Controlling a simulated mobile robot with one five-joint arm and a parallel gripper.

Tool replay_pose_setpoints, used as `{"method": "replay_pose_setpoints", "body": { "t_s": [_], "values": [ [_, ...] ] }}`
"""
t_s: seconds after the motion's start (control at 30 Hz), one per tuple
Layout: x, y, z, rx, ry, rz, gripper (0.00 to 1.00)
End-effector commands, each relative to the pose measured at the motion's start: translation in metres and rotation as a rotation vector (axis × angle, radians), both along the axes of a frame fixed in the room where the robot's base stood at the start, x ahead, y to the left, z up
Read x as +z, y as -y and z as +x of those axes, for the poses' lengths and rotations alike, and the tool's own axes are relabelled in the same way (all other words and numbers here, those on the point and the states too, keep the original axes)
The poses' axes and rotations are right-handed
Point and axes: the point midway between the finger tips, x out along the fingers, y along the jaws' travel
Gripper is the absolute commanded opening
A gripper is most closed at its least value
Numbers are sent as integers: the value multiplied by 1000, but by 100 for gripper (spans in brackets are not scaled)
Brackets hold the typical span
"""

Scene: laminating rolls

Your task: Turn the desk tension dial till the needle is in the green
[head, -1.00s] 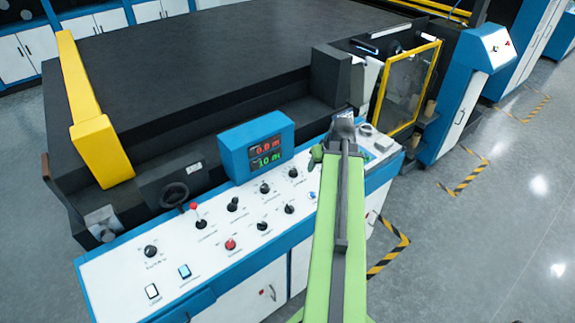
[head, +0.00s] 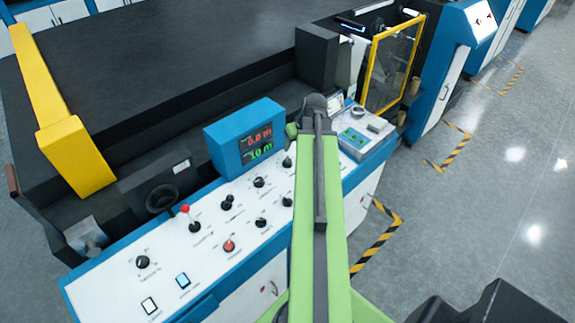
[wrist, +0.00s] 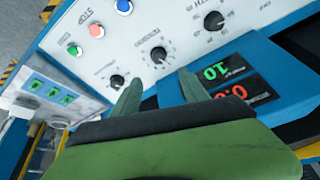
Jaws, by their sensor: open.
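The white desk panel (head: 105,280) carries several black dials. In the head view one stands alone near the left end (head: 143,262), and others sit in the middle, such as one below the display (head: 258,182). The labels are too small to read, so I cannot tell which is the tension dial. My gripper (wrist: 160,92) is open and empty in the wrist view, its fingers pointing at the panel. A black dial (wrist: 158,54) shows just beyond the fingertips, with another (wrist: 117,81) beside the left finger. I cannot make out a needle or green band.
A blue display box (head: 245,138) with red and green digits stands on the desk's back edge. A red-topped lever (head: 187,212) and lit push buttons (head: 183,281) rise from the panel. A yellow-framed guard (head: 392,65) stands behind its right end. The floor at right is open.

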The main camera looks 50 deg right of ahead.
Motion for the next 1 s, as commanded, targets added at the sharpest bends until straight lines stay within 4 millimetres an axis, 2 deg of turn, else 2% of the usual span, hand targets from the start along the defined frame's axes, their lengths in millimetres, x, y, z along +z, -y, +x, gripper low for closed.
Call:
{"method": "replay_pose_setpoints", "body": {
  "t_s": [0.03, 0.53, 0.67, 0.93, 1.0],
  "values": [
    [-21, 3, 4, 0, 0, 0, 52],
    [-120, 17, 42, -6, -1, -1, 52],
    [-132, 19, 48, -7, -1, 0, 52],
    [-130, 19, 49, -8, 0, 0, 52],
    [-130, 19, 49, -8, 0, 0, 45]
  ]
}}
